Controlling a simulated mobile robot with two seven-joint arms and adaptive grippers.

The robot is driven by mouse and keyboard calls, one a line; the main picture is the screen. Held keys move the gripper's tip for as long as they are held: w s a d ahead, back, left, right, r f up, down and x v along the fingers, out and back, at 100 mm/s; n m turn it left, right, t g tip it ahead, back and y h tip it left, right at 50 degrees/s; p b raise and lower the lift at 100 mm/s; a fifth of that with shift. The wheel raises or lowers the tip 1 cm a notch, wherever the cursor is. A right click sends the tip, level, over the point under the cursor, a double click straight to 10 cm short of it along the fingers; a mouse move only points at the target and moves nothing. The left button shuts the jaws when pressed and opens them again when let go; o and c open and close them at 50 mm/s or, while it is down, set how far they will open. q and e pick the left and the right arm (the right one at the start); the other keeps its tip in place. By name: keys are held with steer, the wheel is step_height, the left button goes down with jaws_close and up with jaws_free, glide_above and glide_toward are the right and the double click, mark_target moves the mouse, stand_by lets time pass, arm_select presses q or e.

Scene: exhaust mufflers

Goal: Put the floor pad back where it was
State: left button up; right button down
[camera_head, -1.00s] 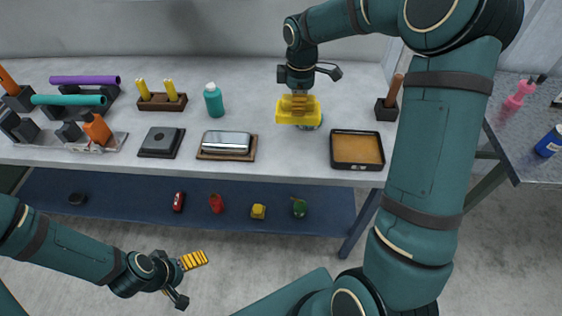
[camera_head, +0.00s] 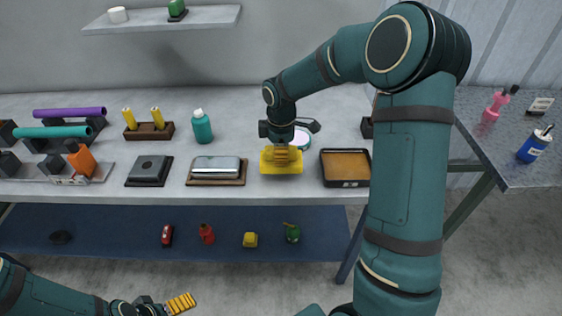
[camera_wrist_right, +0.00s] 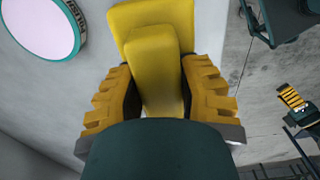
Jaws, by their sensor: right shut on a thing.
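My right gripper (camera_head: 282,157) is shut on a yellow block (camera_head: 281,165) with a raised middle bar. In the right wrist view the ribbed fingers press both sides of the yellow block (camera_wrist_right: 160,50). It is at the front part of the grey table; I cannot tell whether it touches the top. I cannot tell for sure which thing is the floor pad. My left gripper (camera_head: 181,303) is low at the bottom, away from the table.
A tray with an orange-brown inside (camera_head: 345,182) stands right of the block. A silver box on a wooden base (camera_head: 216,170) is to its left. A teal bottle (camera_head: 201,127) stands behind that. The blue lower shelf (camera_head: 110,227) holds several small things.

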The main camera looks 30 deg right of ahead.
steer(key=shift+f, duration=1.35)
steer(key=shift+f, duration=0.15)
steer(key=c, duration=0.7)
jaws_free()
steer(key=shift+b, duration=0.3)
step_height(320, 180, up, 12)
steer(key=p, duration=0.3)
